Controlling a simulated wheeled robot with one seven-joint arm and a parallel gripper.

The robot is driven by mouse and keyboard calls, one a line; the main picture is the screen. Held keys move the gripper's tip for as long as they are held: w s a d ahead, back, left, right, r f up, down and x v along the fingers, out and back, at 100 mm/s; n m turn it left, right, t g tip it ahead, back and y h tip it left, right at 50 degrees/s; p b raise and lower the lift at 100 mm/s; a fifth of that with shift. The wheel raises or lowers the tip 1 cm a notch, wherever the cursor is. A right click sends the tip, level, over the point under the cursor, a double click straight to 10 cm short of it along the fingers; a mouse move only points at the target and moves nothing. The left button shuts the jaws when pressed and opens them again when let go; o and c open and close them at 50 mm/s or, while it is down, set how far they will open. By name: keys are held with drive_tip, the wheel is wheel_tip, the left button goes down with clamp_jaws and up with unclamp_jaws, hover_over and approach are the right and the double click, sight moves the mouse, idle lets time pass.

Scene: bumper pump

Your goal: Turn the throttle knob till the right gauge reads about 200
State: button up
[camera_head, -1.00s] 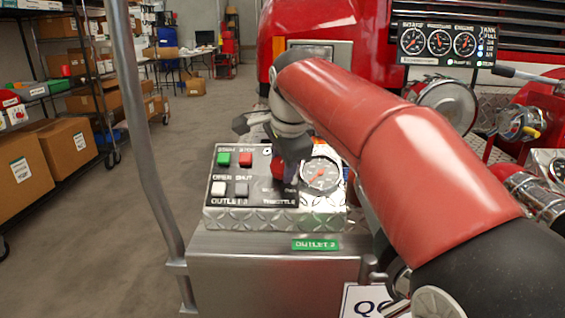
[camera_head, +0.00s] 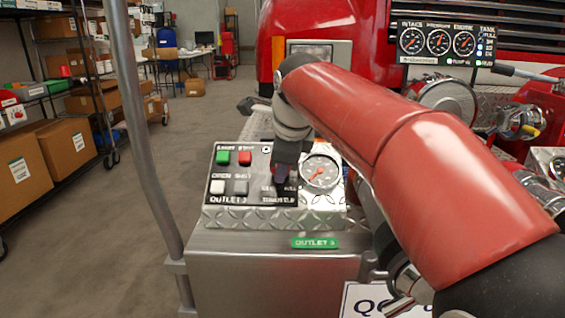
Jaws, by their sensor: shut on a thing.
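The control panel (camera_head: 237,215) stands on a metal pedestal in the lower middle. Its throttle knob is at the lower right of the black face and is hidden by my gripper (camera_head: 283,184), which comes down on it from above and is shut on it. The throttle label shows just below. The right gauge (camera_head: 321,172) is a round white dial with an orange-red needle, right beside my gripper. Its needle slants, but its numbers are too small to read.
A metal pole (camera_head: 143,130) rises left of the pedestal. The red truck and its gauge panel (camera_head: 440,44) stand behind.

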idle(0.3)
drive_tip(key=o, duration=1)
drive_tip(key=v, duration=0.8)
drive_tip(key=shift+p, duration=0.3)
drive_tip(key=shift+f, duration=0.1)
